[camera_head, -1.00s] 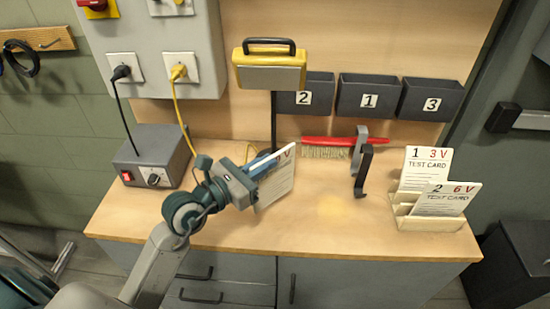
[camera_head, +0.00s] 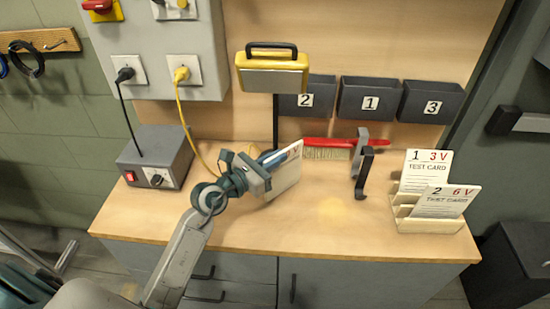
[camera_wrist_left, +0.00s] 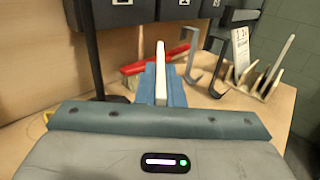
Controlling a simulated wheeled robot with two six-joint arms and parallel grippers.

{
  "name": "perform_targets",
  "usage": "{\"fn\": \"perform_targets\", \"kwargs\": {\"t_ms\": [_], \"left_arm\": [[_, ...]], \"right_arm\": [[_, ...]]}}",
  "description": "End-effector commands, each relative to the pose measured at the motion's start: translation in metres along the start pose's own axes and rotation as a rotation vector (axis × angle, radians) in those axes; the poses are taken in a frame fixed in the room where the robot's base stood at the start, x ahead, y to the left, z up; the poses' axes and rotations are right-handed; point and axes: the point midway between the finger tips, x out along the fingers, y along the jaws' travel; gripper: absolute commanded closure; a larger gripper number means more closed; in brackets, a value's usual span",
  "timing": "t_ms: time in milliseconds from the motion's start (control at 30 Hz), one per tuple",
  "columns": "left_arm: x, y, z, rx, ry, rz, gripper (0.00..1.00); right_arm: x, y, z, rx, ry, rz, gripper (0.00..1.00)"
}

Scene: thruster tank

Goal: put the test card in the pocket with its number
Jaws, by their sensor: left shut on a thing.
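My left gripper (camera_head: 268,162) is shut on a white test card (camera_head: 288,174), which it holds tilted above the worktop. The gripper covers part of this card, and its number cannot be read; only a red V shows at its top. In the left wrist view the held card (camera_wrist_left: 161,75) shows edge-on between the fingers (camera_wrist_left: 160,88). Three dark wall pockets are behind: pocket 2 (camera_head: 319,88), pocket 1 (camera_head: 390,102) and pocket 3 (camera_head: 450,105). The held card is below and left of pocket 2, apart from it. My right gripper is not in view.
A wooden rack (camera_head: 430,226) at the right holds card 1 (camera_head: 418,183) and card 2 (camera_head: 435,211). A red brush (camera_head: 326,148) and a hook stand (camera_head: 363,170) are at mid-worktop. A yellow lamp (camera_head: 272,78) hangs left of the pockets. A grey power box (camera_head: 155,150) stands at left.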

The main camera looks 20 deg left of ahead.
Motion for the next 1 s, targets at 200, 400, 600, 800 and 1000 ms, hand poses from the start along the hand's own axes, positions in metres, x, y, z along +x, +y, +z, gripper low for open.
{"fn": "perform_targets", "kwargs": {"t_ms": [200, 400, 600, 800, 1000], "left_arm": [[0.000, 0.000, -0.003, 0.000, 0.000, 0.000, 0.75], [0.000, 0.000, -0.003, 0.000, 0.000, 0.000, 0.71], [-0.002, 0.000, 0.001, 0.001, 0.001, 0.000, 0.71], [-0.030, 0.000, -0.002, 0.004, 0.004, -0.001, 0.71], [-0.065, -0.001, -0.002, 0.006, 0.004, -0.003, 0.71]], "right_arm": [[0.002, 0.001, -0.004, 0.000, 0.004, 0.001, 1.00], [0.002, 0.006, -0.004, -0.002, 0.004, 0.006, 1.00], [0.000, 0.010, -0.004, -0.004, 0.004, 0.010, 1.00], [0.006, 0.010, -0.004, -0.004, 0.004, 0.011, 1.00], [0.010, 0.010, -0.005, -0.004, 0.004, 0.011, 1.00]]}}
